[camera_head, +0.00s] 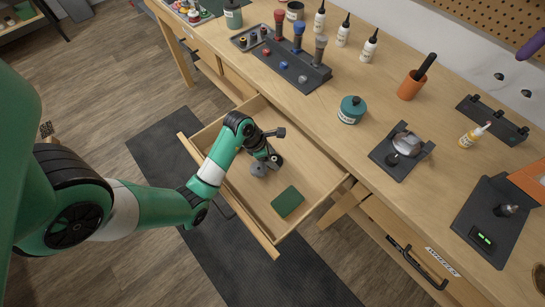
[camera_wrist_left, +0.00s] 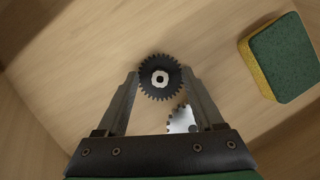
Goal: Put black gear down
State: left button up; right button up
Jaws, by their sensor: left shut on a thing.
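The black gear (camera_wrist_left: 160,77) is a dark toothed disc with a light hub, held between the fingertips of my left gripper (camera_wrist_left: 161,84) in the left wrist view. A silver toothed gear (camera_wrist_left: 182,121) shows below the black gear in the wrist view, partly hidden by the gripper. In the head view a grey disc (camera_head: 258,169) shows beside the gripper; I cannot tell which gear it is. My right gripper is not in view.
A green and yellow sponge (camera_head: 287,201) lies in the drawer, and it also shows in the left wrist view (camera_wrist_left: 281,58). The workbench (camera_head: 335,143) above holds a teal jar (camera_head: 351,109), a dark peg rack (camera_head: 292,66) and several bottles. Bare drawer floor surrounds the sponge.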

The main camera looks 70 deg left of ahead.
pick_arm(q)
jog(key=shift+f, duration=0.15)
jog(key=o, duration=1.3)
jog(key=shift+r, duration=0.4)
jog(key=p+v, duration=0.6)
jog(key=v, duration=0.5)
jog(key=shift+s+r, duration=0.25)
jog(key=shift+r, duration=0.05)
